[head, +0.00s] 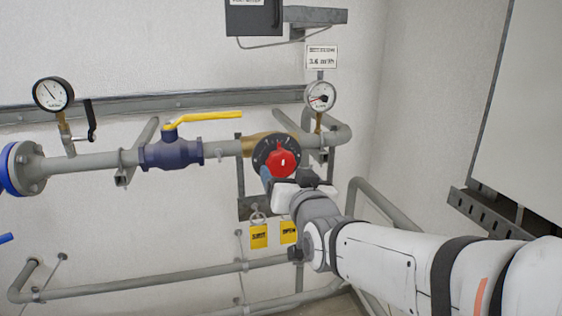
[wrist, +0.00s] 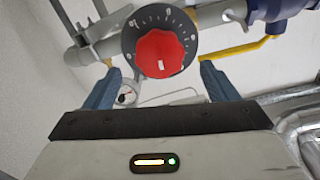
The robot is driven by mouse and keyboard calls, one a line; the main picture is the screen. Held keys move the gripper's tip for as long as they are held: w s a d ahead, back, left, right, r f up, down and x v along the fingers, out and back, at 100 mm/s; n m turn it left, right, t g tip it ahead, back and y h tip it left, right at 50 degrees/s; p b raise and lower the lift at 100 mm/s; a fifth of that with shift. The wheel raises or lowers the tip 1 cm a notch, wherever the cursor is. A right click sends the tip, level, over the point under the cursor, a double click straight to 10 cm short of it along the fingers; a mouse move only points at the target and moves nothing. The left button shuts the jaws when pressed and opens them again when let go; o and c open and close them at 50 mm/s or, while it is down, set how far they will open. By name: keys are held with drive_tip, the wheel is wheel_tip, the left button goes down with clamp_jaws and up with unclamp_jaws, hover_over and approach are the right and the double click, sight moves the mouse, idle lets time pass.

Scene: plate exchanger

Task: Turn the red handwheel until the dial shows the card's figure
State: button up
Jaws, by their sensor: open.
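The red handwheel (head: 282,161) sits on a black numbered scale disc (head: 262,153) on the grey pipe. In the wrist view the red handwheel (wrist: 160,54) shows a small white mark on its face. My gripper (wrist: 158,85) is open, with one blue finger on each side of the disc's lower part; I cannot tell whether they touch it. The gauge dial (head: 320,96) stands to the upper right of the wheel; its needle points left, figures too small to read. The white card (head: 321,56) above it seems to read 3.6 m³/h.
A blue valve (head: 171,152) with a yellow lever (head: 203,118) sits on the pipe to the left. Another gauge (head: 53,94) is further left. Yellow tags (head: 259,236) hang below the wheel. A pale panel (head: 520,110) stands at right.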

sight(283, 166)
drive_tip(key=shift+p+x, duration=0.8)
drive_tip(key=shift+x, duration=2.15)
drive_tip(key=shift+f, duration=0.1)
